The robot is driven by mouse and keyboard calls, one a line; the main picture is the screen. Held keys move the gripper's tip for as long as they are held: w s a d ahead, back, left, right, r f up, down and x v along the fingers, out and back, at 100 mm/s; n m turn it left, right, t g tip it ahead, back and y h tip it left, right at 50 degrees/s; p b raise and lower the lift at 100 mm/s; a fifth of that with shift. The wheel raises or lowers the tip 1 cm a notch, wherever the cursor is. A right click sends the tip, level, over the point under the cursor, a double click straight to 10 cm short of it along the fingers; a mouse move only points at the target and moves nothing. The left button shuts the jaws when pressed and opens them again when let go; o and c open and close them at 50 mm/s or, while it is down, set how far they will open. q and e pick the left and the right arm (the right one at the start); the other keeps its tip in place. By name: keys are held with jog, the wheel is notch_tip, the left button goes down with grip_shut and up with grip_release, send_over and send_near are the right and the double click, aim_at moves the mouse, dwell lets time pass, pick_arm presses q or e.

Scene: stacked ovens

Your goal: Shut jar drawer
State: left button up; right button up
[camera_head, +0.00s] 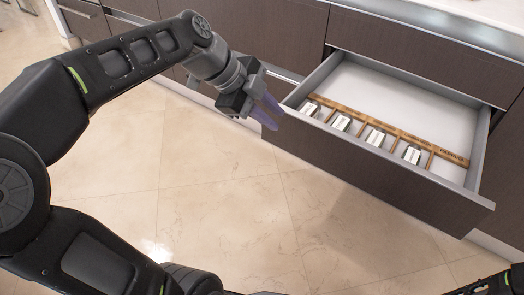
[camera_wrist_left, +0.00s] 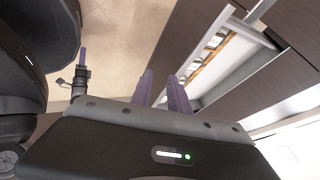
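The jar drawer (camera_head: 360,168) is pulled out from the dark brown cabinet at the right. Inside, several small jars with pale lids (camera_head: 375,138) sit in a wooden rack (camera_head: 447,155) behind the front panel. The drawer also shows at the top right of the left wrist view (camera_wrist_left: 228,68). My left gripper (camera_head: 268,112) is just left of the drawer's front left corner, empty, with its purple fingers apart; they also show in the left wrist view (camera_wrist_left: 162,92). My right gripper (camera_wrist_left: 82,65) seems to show at the left of that view, its opening unclear.
Closed brown cabinet fronts (camera_head: 270,30) run along the back, with a pale countertop (camera_head: 480,12) above the drawer at the right. The beige tile floor (camera_head: 215,185) in front of the drawer is clear.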

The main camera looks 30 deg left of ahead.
pick_arm(q)
jog(key=shift+s+a+r, duration=0.1)
jog(key=shift+s, duration=0.1)
jog(key=shift+c, duration=0.8)
jog(key=shift+w, duration=0.15)
grip_shut()
jog(key=b, duration=0.3)
send_near(312, 134)
jog(key=f, duration=0.1)
jog(key=d+f, duration=0.2)
jog(key=f, duration=0.1)
jog(key=shift+w+f, duration=0.1)
jog(key=shift+w, duration=0.9)
jog(key=shift+w, duration=0.1)
